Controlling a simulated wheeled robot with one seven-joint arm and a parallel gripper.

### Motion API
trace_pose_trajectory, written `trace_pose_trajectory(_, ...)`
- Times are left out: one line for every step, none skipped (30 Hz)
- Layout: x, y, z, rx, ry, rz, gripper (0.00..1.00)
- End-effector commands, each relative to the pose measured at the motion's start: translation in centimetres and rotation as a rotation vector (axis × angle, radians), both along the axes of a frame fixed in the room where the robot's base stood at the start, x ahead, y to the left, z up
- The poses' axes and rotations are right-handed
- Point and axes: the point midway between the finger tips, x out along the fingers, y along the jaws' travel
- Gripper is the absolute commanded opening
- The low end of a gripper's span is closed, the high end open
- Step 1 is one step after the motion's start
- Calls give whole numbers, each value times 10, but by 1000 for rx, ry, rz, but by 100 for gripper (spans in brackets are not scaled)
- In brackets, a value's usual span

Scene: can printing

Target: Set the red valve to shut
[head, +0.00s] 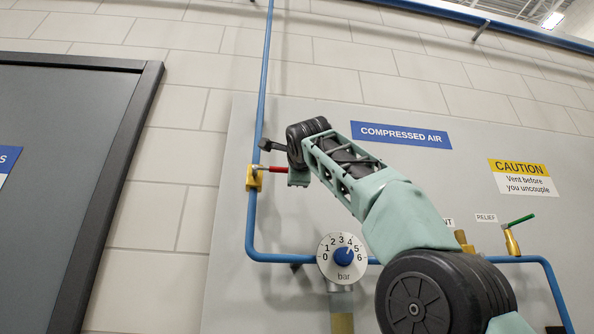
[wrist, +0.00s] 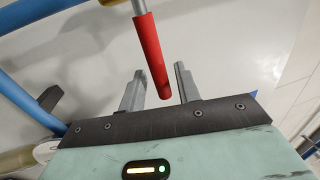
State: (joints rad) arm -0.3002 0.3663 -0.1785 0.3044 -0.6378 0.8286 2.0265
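The red valve handle (head: 278,169) sticks out to the right from a yellow valve body (head: 254,178) on the vertical blue pipe. It lies across the pipe, roughly level. In the wrist view the red handle (wrist: 152,55) comes down from the top on a grey stem, its free end between the two fingers. A gap shows on the right side; contact on the left cannot be told. In the head view my wrist is beside the handle's right end, and the fingers are not clear.
A round gauge (head: 342,257) marked in bar sits below on the blue pipe. A relief valve with a green handle (head: 521,220) is at the right, under a caution sign (head: 524,177). A grey panel (head: 236,245) backs the pipework. A dark-framed door (head: 75,190) is at the left.

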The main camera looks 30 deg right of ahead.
Motion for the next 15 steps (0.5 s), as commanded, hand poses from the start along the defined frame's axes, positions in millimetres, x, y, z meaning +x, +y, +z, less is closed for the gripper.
trace_pose_trajectory(-3,1,-2,0,-2,1,33)
trace_pose_trajectory(-6,2,-3,0,-2,1,33)
trace_pose_trajectory(-10,4,-4,0,-3,2,33)
trace_pose_trajectory(-13,5,-6,0,-3,3,33)
trace_pose_trajectory(-18,7,-7,0,-3,4,33)
trace_pose_trajectory(-25,9,-10,0,-3,3,33)
trace_pose_trajectory(-31,10,-11,1,-5,3,33)
trace_pose_trajectory(-37,13,-13,1,-5,4,33)
trace_pose_trajectory(-46,16,-16,1,-4,5,33)
trace_pose_trajectory(-53,18,-17,1,-4,5,33)
trace_pose_trajectory(-60,20,-19,2,-4,6,33)
trace_pose_trajectory(-68,24,-20,1,-4,5,33)
trace_pose_trajectory(-75,26,-22,1,-4,5,33)
trace_pose_trajectory(-82,28,-23,1,-4,5,33)
trace_pose_trajectory(-90,31,-24,1,-4,5,33)
